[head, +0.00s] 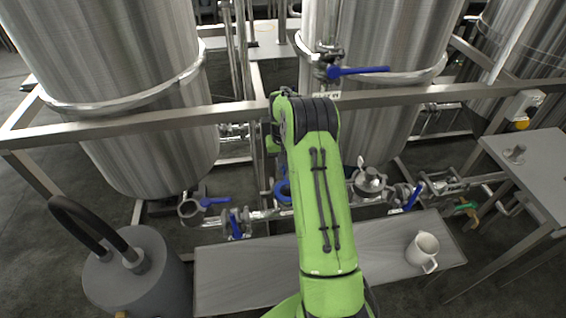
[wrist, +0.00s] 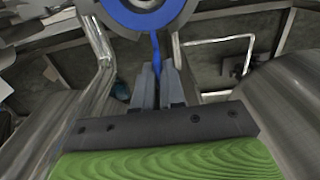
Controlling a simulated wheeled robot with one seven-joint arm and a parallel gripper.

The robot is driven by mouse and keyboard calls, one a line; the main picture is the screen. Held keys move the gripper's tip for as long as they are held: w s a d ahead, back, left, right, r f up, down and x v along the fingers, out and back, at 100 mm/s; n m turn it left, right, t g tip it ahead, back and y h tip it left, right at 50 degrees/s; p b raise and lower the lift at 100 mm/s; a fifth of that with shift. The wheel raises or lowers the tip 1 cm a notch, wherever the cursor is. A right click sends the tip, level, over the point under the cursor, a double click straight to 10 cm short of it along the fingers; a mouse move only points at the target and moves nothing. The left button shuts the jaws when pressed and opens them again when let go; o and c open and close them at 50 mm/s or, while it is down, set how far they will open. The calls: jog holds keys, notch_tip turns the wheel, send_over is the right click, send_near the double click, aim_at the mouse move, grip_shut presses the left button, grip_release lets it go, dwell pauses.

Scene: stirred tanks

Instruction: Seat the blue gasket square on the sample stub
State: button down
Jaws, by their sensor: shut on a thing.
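The blue gasket (wrist: 152,18) is a flat ring with a thin blue handle, cut off by the top edge of the wrist view. My gripper (wrist: 157,70) is shut on that handle, with the ring beyond the fingertips. In the head view the gasket (head: 282,184) shows just left of my green arm, in front of the pipework; my fingers there are mostly hidden by the arm. Round metal pipe fittings show left (head: 190,209) and right (head: 369,181) of the arm. I cannot tell which is the sample stub, nor whether the gasket touches anything.
Large steel tanks (head: 115,80) stand behind a horizontal frame rail (head: 160,119). Blue valve levers (head: 358,70) stick out around the pipes. A low grey bench (head: 245,275) holds a white jug (head: 423,250). A grey canister (head: 135,275) with a black hose stands at left.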

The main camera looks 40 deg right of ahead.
jog(key=shift+f+b, duration=0.45)
jog(key=shift+f, duration=0.35)
jog(key=c, duration=1.1)
grip_release()
jog(key=shift+c, duration=0.2)
notch_tip(320, 180, up, 16)
jog(key=p, duration=0.3)
jog(key=shift+f+p, duration=0.15)
jog(key=shift+p, duration=0.15)
